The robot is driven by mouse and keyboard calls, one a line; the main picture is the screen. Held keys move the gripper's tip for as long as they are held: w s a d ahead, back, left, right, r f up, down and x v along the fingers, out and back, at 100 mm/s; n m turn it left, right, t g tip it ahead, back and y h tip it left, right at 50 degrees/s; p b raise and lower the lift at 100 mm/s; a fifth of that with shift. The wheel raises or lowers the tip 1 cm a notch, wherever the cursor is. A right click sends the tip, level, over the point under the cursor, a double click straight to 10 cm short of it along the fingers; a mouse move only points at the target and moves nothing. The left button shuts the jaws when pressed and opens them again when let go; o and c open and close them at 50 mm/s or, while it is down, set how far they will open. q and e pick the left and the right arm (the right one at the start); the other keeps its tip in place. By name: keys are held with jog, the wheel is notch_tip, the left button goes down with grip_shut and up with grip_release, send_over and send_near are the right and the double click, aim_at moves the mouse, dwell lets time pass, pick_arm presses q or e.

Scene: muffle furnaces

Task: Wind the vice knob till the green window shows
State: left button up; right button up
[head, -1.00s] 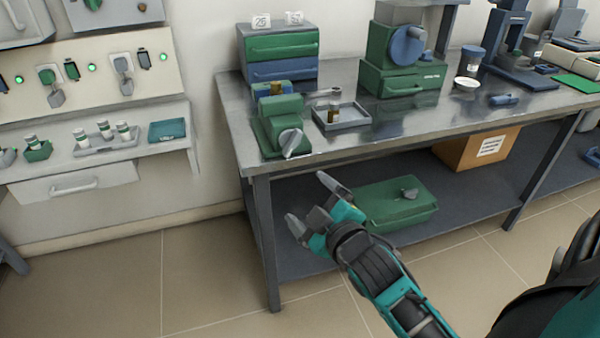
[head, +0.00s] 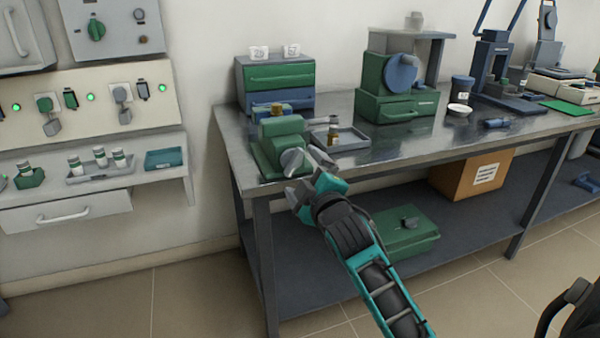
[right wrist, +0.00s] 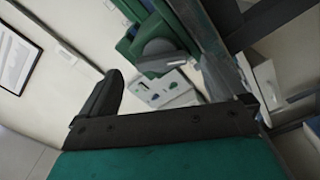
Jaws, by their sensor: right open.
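The green vice (head: 281,133) sits at the left front corner of the metal bench. Its grey round knob (head: 292,160) faces the front, with a pale bar across it. My right gripper (head: 298,180) is open and empty, just in front of and below the knob. In the right wrist view the knob (right wrist: 160,48) and part of the green vice body (right wrist: 150,20) show beyond the open fingers (right wrist: 175,95). Whether a finger touches the knob cannot be told. I cannot make out a green window on the vice. My left gripper is not in view.
A grey tray (head: 352,145) with a small brown-topped vial stands right of the vice. Drawer boxes (head: 277,75) are behind it. The bench front edge (head: 330,170) runs close by my right arm. A green case (head: 408,232) lies on the lower shelf.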

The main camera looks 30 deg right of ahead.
aim_at(297, 165)
jog(key=shift+x, duration=1.55)
jog(key=shift+c, duration=0.5)
jog(key=shift+c, duration=0.8)
jog(key=c, duration=0.8)
